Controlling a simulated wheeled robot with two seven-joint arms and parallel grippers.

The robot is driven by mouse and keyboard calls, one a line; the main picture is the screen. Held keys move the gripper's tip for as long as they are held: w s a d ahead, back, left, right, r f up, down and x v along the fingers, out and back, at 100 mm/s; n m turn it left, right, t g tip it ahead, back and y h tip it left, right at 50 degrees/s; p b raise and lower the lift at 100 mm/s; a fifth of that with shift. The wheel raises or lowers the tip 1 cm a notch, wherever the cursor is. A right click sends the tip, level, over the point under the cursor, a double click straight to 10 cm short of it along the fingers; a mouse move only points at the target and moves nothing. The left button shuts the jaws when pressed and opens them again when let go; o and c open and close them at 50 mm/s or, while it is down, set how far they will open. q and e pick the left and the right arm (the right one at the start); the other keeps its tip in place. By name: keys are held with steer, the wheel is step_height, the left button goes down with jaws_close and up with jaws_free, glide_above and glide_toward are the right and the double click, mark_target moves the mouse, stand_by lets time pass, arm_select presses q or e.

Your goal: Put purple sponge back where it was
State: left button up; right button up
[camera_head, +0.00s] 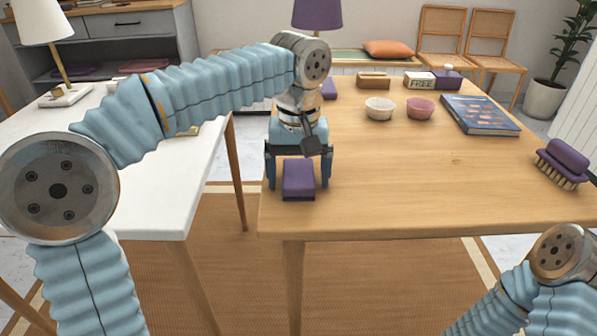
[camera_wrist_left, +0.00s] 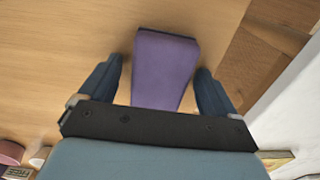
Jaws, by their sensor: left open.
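The purple sponge (camera_head: 298,180) is a block with a dark base, lying on the wooden table (camera_head: 420,180) near its left front corner. My left gripper (camera_head: 298,178) is open above it, pointing down, with one finger on each side. In the left wrist view the sponge (camera_wrist_left: 165,68) sits between the spread fingers of the left gripper (camera_wrist_left: 163,88), with gaps on both sides. Only part of my right arm shows at the lower right; its gripper is out of view.
A white bowl (camera_head: 379,108), a pink bowl (camera_head: 420,108) and a blue book (camera_head: 480,114) stand farther back. A purple brush (camera_head: 563,163) lies at the right edge. A white table (camera_head: 150,185) stands to the left, across a gap. The wooden table's middle is clear.

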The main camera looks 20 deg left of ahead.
mark_target(298, 172)
arm_select(q)
step_height(298, 172, up, 12)
steer(key=p, duration=0.3)
steer(key=shift+r+p, duration=0.2)
steer(key=shift+p, duration=0.2)
